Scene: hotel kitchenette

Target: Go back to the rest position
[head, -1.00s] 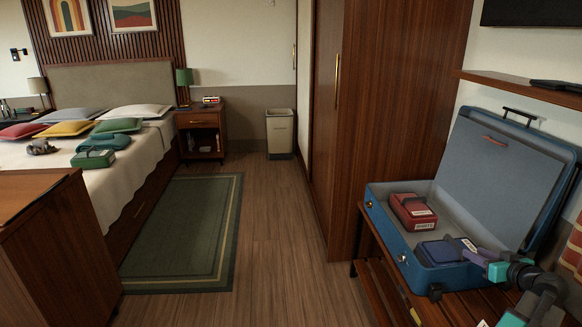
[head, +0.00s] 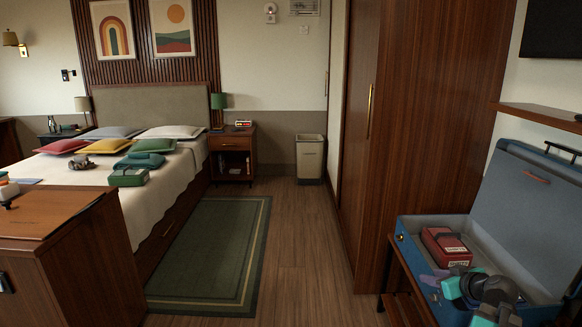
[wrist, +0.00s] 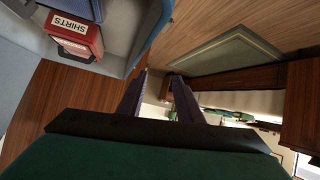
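My gripper (wrist: 158,90) is open in the wrist view, with its two dark fingers apart and nothing between them. In the head view my arm is at the lower right, in front of the open blue suitcase (head: 408,238). The wrist view shows the suitcase's rim (wrist: 152,38) at the upper left, with the red box labelled SHIRTS (wrist: 75,35) inside. The red box also shows in the head view (head: 445,245). My arm hides the near part of the suitcase.
The suitcase stands on a slatted wooden rack (head: 405,300) beside a tall wardrobe (head: 430,120). A wooden cabinet (head: 95,255) stands at the lower left. The bed (head: 150,195) holds cushions and a green case (head: 129,177). The floor around the green rug (head: 220,245) is open.

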